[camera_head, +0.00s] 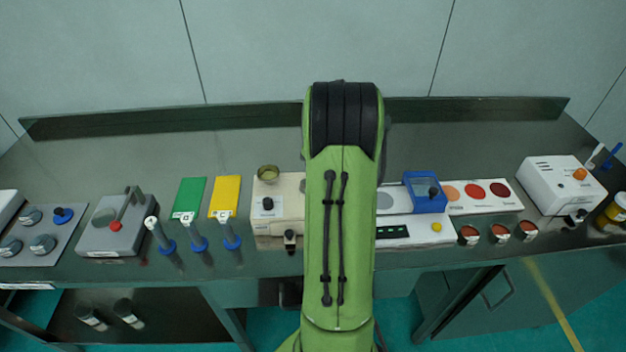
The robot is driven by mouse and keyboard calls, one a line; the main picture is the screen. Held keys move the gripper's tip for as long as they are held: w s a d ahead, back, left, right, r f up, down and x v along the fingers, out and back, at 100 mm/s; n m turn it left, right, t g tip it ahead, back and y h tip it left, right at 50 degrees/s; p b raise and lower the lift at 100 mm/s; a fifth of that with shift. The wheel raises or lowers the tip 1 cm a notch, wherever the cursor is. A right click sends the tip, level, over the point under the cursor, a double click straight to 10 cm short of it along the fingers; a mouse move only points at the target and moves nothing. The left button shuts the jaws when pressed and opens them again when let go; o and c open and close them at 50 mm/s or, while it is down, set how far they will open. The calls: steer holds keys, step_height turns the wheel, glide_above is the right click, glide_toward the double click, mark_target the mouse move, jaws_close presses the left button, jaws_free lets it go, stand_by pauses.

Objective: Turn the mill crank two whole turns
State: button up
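A beige machine (262,225) with a brass-coloured cup (268,172) on top stands on the bench just left of my green arm. It looks like the mill. A dark knob (267,204) shows on it, and a small dark part (290,238) sits low at its front. I cannot tell whether either belongs to the crank. My arm hides the machine's right side. My gripper does not show, so its hold on anything cannot be seen.
Left are blue-based tools (197,243), green (189,197) and yellow (225,197) cards, and a grey lever box (103,238). Right are a blue-framed device (425,192), red-filled cups (499,233) and a white box (553,185). The back of the bench (240,145) is clear.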

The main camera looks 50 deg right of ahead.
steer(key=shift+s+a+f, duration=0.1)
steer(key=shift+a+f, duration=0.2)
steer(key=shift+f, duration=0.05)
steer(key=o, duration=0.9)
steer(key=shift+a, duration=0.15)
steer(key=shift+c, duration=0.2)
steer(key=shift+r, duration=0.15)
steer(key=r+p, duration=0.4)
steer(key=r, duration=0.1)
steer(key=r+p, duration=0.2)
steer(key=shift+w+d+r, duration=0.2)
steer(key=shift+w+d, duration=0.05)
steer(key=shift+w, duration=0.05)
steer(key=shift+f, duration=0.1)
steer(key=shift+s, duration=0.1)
